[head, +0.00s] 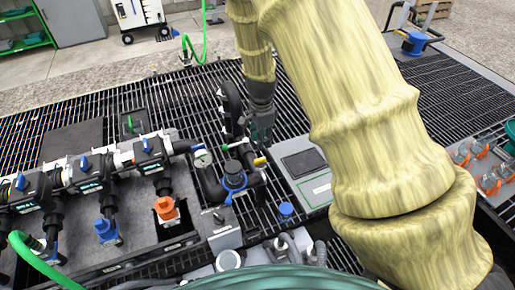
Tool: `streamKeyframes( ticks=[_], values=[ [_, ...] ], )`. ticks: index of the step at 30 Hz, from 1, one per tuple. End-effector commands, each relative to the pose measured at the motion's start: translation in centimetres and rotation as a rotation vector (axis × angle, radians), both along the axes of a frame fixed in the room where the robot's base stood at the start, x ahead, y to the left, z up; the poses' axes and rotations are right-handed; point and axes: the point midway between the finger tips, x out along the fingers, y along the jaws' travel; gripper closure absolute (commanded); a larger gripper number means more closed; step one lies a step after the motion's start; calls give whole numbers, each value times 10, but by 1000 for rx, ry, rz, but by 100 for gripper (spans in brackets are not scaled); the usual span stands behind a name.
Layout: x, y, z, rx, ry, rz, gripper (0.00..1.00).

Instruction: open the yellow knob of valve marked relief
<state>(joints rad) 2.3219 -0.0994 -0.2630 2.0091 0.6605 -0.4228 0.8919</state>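A small yellow knob (259,161) shows in the head view, right of a black valve body with a blue ring (234,181). The knob sits on a short fitting at the right end of the pipework. I cannot read a relief marking at this size. My gripper (261,138) points down just above and behind the knob, with a small gap seeming to lie between them. Its fingers are dark and small, and I cannot tell whether they are apart. Nothing is visibly held.
A round white gauge (203,158) stands left of the knob. Valves with blue handles (85,162) line the manifold at left, with an orange fitting (166,208) in front. A grey panel (305,166) lies right of the knob.

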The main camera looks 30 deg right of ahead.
Motion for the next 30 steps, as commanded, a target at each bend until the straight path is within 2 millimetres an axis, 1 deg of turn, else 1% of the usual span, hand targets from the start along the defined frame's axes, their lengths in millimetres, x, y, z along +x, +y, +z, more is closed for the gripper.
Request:
streamKeyframes(
  ticks=[2, 5, 24, 30],
  values=[
    [2, 2, 2, 5, -1, -9, 65],
    [2, 3, -5, 7, 1, -10, 65],
    [1, 0, -79, 5, 1, -9, 65],
    [2, 0, -96, 5, 0, -8, 65]
  ],
)
